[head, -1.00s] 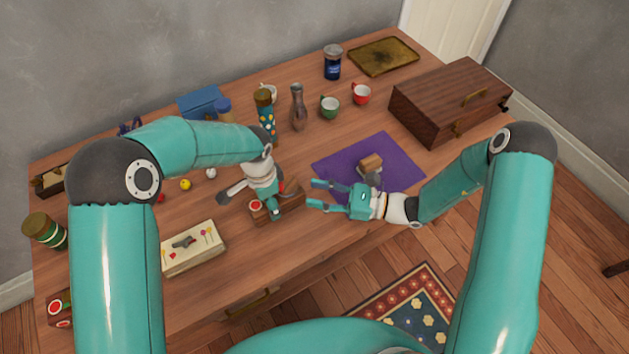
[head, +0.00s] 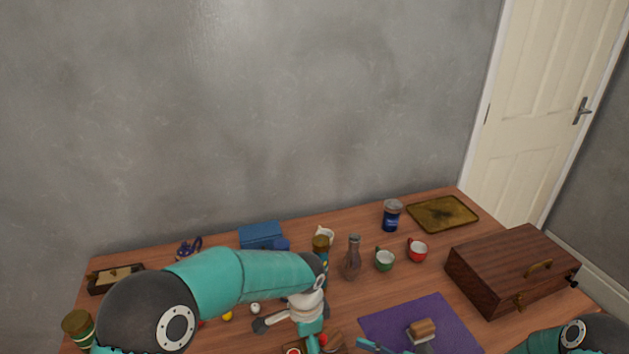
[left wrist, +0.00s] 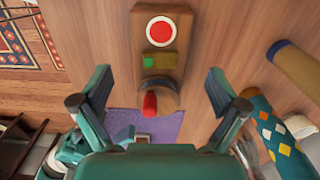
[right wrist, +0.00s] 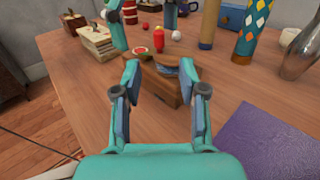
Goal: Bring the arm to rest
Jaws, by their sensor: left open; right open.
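My left gripper (left wrist: 158,92) is open and empty in the left wrist view. It hangs over a small wooden block (left wrist: 162,55) with a red round button, a green square and a red knob. In the head view my left arm comes in from the left, and its gripper (head: 308,335) is above the block near the bottom edge. My right gripper (right wrist: 162,78) is open and empty in the right wrist view, with the wooden block (right wrist: 158,85) beyond its fingers. In the head view only a teal fingertip and part of the right arm show at the bottom.
A brown chest (head: 515,268) stands at the right. Cups, a vase (head: 352,258), a dark jar (head: 391,215) and a tray (head: 442,213) stand behind. A patterned cylinder (right wrist: 254,30) stands near the left gripper.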

